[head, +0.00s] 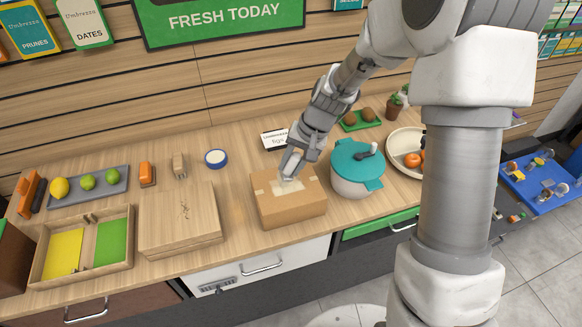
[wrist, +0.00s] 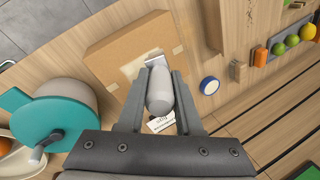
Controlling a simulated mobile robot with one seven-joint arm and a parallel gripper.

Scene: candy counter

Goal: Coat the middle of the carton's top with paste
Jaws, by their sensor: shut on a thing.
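The brown cardboard carton (head: 290,207) stands on the wooden counter, its top facing up; it also shows in the wrist view (wrist: 110,48). A pale patch (head: 284,188) lies around the middle of its top, seen also in the wrist view (wrist: 131,68). My gripper (head: 291,168) is above the carton, shut on a tool with a rounded grey handle (wrist: 160,93). The tool's flat pale end (wrist: 155,57) points down at the patch; I cannot tell whether it touches. A round blue-rimmed dish with white contents (head: 216,158) stands behind and left of the carton.
A teal-lidded pot (head: 357,167) stands close to the carton's right. A wooden box (head: 178,222) is on its left. A small white card (head: 274,139) stands behind. Farther left are a fruit tray (head: 115,187) and a divided tray (head: 84,214).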

